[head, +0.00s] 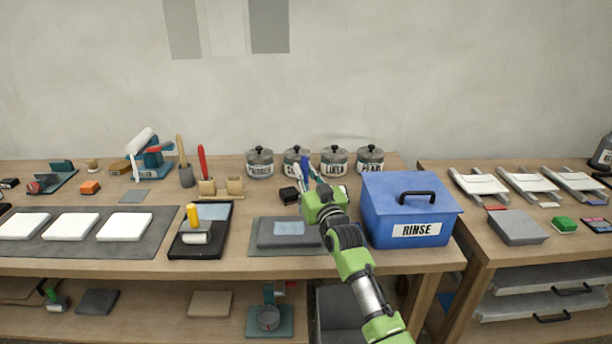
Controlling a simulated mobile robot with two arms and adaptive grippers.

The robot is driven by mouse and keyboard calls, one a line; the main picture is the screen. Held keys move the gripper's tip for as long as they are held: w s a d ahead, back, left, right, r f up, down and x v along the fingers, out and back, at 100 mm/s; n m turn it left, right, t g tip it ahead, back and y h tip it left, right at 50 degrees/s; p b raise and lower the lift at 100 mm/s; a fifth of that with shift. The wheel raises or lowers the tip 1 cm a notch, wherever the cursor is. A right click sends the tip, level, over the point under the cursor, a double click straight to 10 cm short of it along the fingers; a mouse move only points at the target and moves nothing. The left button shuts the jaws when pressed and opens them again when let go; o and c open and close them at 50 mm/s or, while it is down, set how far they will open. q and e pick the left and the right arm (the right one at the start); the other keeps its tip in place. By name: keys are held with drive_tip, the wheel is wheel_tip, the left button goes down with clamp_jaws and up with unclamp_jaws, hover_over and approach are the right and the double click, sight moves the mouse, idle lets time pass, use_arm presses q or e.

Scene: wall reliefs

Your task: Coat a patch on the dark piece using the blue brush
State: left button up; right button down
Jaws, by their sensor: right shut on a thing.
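The dark piece (265,238) is a flat dark grey slab on a grey mat, with a pale blue patch (289,228) on its top. My right gripper (308,186) is beyond the slab's back right corner, with its green wrist in front. It is shut on what looks like the blue brush (306,171), whose blue part shows above the fingers. The brush's bristles and the grip itself are largely hidden by my wrist. My left gripper is not in view.
A blue RINSE box (410,212) stands close right of my right arm. Lidded jars (333,163) line the back. A black tray (188,246) with a yellow-handled roller is left of the slab. White tiles (70,226) lie further left.

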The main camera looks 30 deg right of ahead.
sight(307, 162)
drive_tip(key=r, duration=0.1)
drive_tip(key=r+p, duration=0.1)
drive_tip(key=r, duration=0.1)
drive_tip(key=shift+d+p, duration=0.25)
drive_tip(key=shift+p, duration=0.1)
drive_tip(key=shift+s+a+r, duration=0.1)
drive_tip(key=shift+r, duration=0.2)
drive_tip(key=shift+f, duration=0.1)
